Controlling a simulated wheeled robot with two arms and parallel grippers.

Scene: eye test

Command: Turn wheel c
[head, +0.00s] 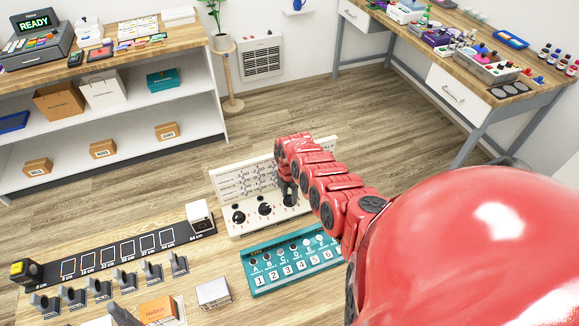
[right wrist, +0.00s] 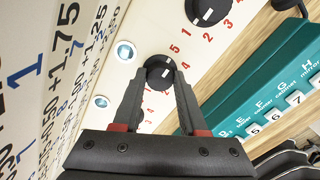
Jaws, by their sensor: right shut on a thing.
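A cream panel (head: 233,182) with an upright printed back board stands on the wooden table, with dark round wheels along its front. In the head view I see a left wheel (head: 239,217), a middle wheel (head: 264,209) and a third wheel (head: 290,200). My right gripper (head: 289,186) comes down on the third one. In the right wrist view my right gripper (right wrist: 159,80) is shut on a dark wheel (right wrist: 160,68) with a white mark and red numbers around it. Another wheel (right wrist: 208,9) shows beyond it. I cannot read the wheels' letters. My left gripper is out of view.
A teal board (head: 262,283) with numbered keys lies in front of the panel. A dark strip (head: 115,252) with marked squares and a white cube (head: 200,215) is to the left. Several small levers, an orange box (head: 158,311) and a silver box (head: 213,293) are near it.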

